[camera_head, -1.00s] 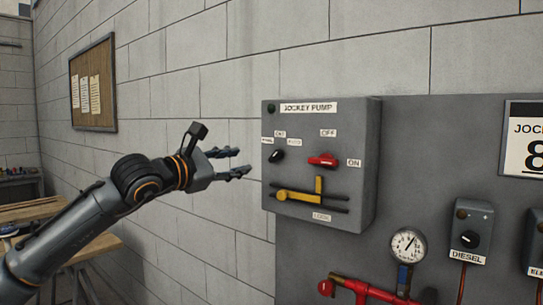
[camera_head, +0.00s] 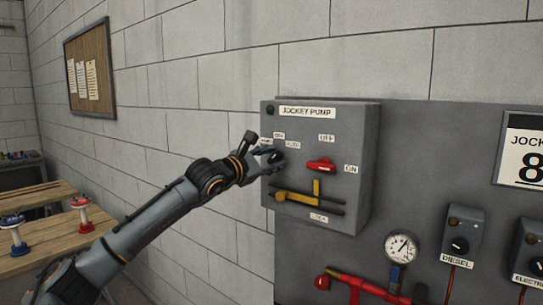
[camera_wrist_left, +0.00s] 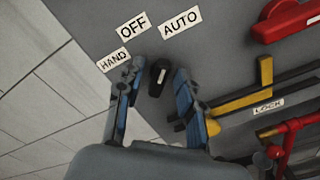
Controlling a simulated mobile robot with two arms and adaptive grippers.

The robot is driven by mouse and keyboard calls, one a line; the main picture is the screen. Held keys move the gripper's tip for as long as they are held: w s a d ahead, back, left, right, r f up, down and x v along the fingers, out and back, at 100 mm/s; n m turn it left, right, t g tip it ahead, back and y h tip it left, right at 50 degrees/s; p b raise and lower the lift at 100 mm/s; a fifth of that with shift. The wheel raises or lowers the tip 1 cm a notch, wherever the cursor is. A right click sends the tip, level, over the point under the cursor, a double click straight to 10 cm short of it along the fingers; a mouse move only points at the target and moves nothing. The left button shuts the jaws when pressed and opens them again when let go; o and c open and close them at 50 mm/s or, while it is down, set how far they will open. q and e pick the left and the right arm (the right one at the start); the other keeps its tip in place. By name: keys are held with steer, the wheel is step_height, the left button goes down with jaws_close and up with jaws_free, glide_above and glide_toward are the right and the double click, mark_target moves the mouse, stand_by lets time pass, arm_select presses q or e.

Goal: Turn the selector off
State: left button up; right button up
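The jockey pump box (camera_head: 352,140) is a grey panel on the wall. Its black selector knob (camera_wrist_left: 158,77) sits below the labels HAND (camera_wrist_left: 114,60), OFF (camera_wrist_left: 133,25) and AUTO (camera_wrist_left: 181,22). In the left wrist view the knob's pale mark shows on its face, and the knob lies between the two fingers. My left gripper (camera_wrist_left: 152,88) is open around the knob; whether a finger touches it I cannot tell. In the head view my left gripper (camera_head: 270,160) is at the box's left side and partly hides the selector. My right gripper is not in view.
A red switch handle (camera_head: 320,165) points across between OFF and ON, right of the selector. A yellow lock lever (camera_head: 300,198) is below. A gauge (camera_head: 401,247) and red pipe (camera_head: 362,288) are lower right. A wooden table (camera_head: 45,228) stands at left.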

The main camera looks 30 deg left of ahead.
arm_select(q)
jaws_close()
steer(key=shift+f+n+b, duration=0.15)
steer(key=shift+n+b, duration=0.15)
steer(key=shift+b, duration=0.25)
steer(key=n+b, duration=0.3)
steer(key=b, duration=0.2)
steer(key=shift+f, duration=0.1)
steer(key=n+b, duration=0.1)
steer(key=n, duration=0.1)
steer(key=shift+n+b, duration=0.3)
steer(key=shift+b, duration=0.05)
steer(key=shift+a+r+n+b, duration=0.15)
steer(key=shift+r+n+b, duration=0.15)
steer(key=shift+n+b, duration=0.65)
steer(key=shift+n, duration=0.55)
jaws_free()
